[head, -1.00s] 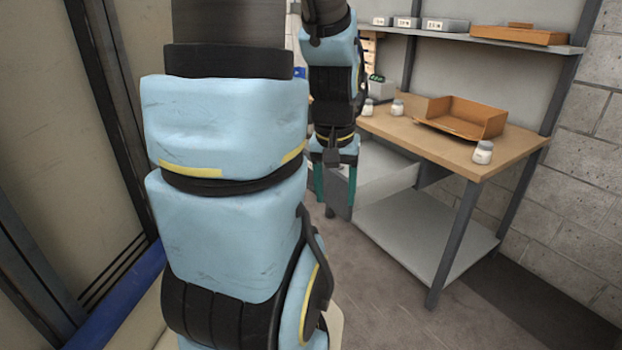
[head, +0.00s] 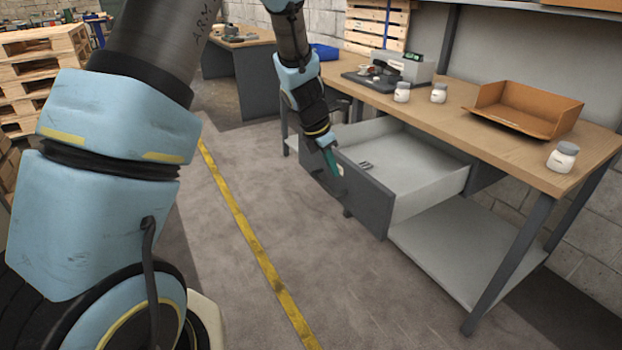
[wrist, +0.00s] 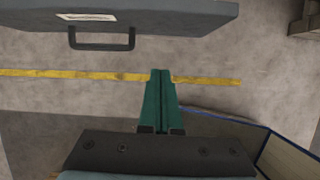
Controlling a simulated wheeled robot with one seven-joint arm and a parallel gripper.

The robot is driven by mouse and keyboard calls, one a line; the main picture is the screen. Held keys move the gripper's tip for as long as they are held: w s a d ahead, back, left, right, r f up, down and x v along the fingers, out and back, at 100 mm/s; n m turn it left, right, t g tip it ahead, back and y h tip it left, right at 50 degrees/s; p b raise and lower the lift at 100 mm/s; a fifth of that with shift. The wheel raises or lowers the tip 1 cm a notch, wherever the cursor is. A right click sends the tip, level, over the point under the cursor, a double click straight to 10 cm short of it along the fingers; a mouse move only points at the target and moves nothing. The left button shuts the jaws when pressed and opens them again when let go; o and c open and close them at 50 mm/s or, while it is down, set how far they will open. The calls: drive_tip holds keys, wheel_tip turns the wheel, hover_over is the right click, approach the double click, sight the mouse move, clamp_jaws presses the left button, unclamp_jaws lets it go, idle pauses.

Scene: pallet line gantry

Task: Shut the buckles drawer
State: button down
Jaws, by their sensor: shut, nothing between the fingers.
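The drawer (head: 362,190) has a dark grey front and pale inside, and stands pulled out under the workbench. A small dark item lies inside it. In the wrist view its front (wrist: 190,17) crosses the top, with a bar handle (wrist: 102,46) and a pale label too small to read. My gripper (head: 331,168) is at the drawer front in the head view; contact cannot be told. In the wrist view its teal fingers (wrist: 161,72) are together and empty, to the right of the handle and off it.
The workbench (head: 460,120) carries an open orange tray (head: 515,120), white jars (head: 563,158) and a grey device (head: 403,68). A lower shelf (head: 455,258) sits under it. Floor with a yellow line (head: 245,230) is clear before the drawer. Pallets (head: 40,70) stand far left.

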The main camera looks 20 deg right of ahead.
sight(352, 186)
drive_tip(key=shift+w+d+f+p, duration=0.2)
drive_tip(key=shift+w+d+f, duration=0.15)
drive_tip(key=shift+d+f, duration=1.1)
drive_tip(key=shift+w+d+f+p, duration=0.35)
drive_tip(key=shift+d+f, duration=0.65)
drive_tip(key=shift+f, duration=0.7)
drive_tip(key=shift+w+d+f+p, duration=0.1)
drive_tip(key=shift+w+d+f, duration=0.3)
drive_tip(key=shift+d+f, duration=1.05)
drive_tip(key=shift+f, duration=0.1)
